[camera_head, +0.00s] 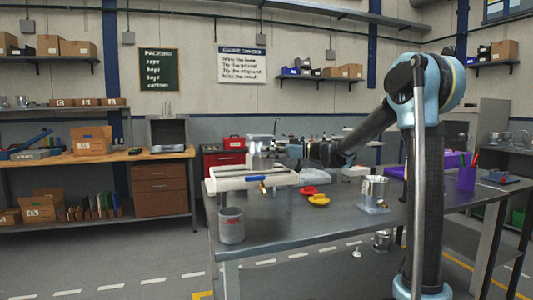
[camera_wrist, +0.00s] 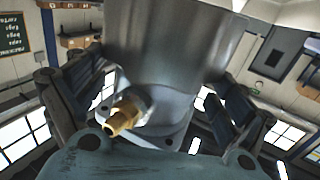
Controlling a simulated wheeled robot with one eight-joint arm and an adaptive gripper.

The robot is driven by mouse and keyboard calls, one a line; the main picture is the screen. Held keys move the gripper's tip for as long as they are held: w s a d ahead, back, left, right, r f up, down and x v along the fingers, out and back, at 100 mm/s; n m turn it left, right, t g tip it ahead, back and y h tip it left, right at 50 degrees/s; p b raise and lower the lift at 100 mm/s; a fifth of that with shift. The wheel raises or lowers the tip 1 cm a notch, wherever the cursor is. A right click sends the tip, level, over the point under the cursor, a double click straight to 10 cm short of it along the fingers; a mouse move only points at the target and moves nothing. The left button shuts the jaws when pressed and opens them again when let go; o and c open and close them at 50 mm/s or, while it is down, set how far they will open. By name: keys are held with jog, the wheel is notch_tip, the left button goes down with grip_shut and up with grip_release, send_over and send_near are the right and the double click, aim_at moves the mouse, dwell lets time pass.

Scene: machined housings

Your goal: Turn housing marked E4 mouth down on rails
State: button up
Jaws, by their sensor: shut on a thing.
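My gripper (camera_wrist: 152,108) is shut on a grey metal housing (camera_wrist: 165,45), one finger on each side. The housing has a round body, a flange with bolt holes and a brass fitting (camera_wrist: 125,115) facing the wrist camera. In the head view, my gripper (camera_head: 280,148) holds the housing (camera_head: 260,145) above the pale rails (camera_head: 228,184) at the table's left end; it looks clear of them. The E4 mark cannot be read, and I cannot tell which way the mouth faces. Another metal housing (camera_head: 374,190) with a brass fitting stands on the table, right of the rails.
A grey cup-shaped container (camera_head: 231,226) stands at the table's front left corner. A red piece (camera_head: 308,190) and a yellow piece (camera_head: 319,200) lie right of the rails. The front middle of the tabletop (camera_head: 300,228) is bare.

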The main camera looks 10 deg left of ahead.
jog(key=shift+f, duration=0.4)
jog(key=o, duration=1.7)
jog(key=d, duration=0.4)
jog(key=w+d, duration=0.1)
jog(key=d, duration=0.7)
jog(key=shift+w+f, duration=0.1)
jog(key=shift+w, duration=0.05)
